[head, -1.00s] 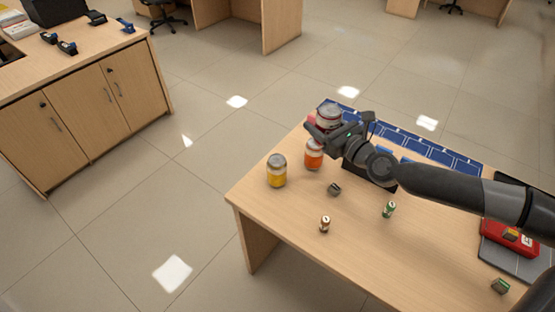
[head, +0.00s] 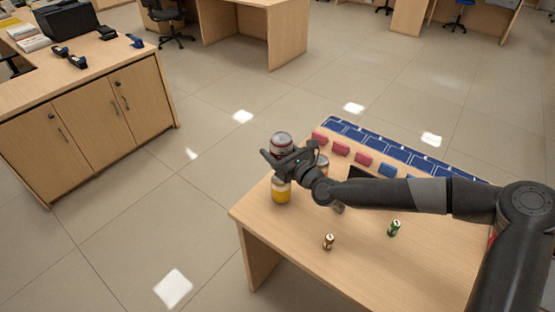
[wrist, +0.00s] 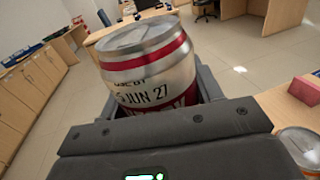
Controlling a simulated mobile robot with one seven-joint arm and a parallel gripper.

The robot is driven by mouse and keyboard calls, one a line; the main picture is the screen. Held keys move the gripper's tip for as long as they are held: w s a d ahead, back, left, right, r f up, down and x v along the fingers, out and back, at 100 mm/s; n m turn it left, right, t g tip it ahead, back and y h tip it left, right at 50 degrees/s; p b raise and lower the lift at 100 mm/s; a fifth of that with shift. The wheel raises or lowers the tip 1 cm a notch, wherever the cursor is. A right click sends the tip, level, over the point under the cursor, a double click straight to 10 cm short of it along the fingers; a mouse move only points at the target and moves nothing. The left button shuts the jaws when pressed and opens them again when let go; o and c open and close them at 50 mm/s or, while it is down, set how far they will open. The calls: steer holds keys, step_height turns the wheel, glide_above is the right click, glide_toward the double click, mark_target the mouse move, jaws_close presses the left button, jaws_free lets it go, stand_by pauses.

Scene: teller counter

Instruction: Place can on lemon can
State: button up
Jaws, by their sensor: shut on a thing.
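My gripper (head: 279,157) is shut on a silver-white can with red bands (head: 281,140), held upright in the head view. In the wrist view the held can (wrist: 150,72) fills the middle, between the fingers, with printed date text on its side. The lemon can (head: 281,191), yellow with a pale top, stands on the table near its left corner. The held can appears above the lemon can in the head view.
An orange-red can (head: 322,162) stands just right of my gripper, mostly hidden; a can top shows in the wrist view (wrist: 301,142). Red blocks (head: 341,149) line the table's back near a blue mat (head: 400,146).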

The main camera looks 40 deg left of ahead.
steer(key=shift+f, duration=1.9)
steer(key=shift+f, duration=0.15)
steer(key=o, duration=1.3)
steer(key=shift+o, duration=0.2)
steer(key=shift+d, duration=0.2)
steer(key=v, duration=1.1)
steer(key=shift+d, duration=0.3)
steer(key=shift+s, duration=0.15)
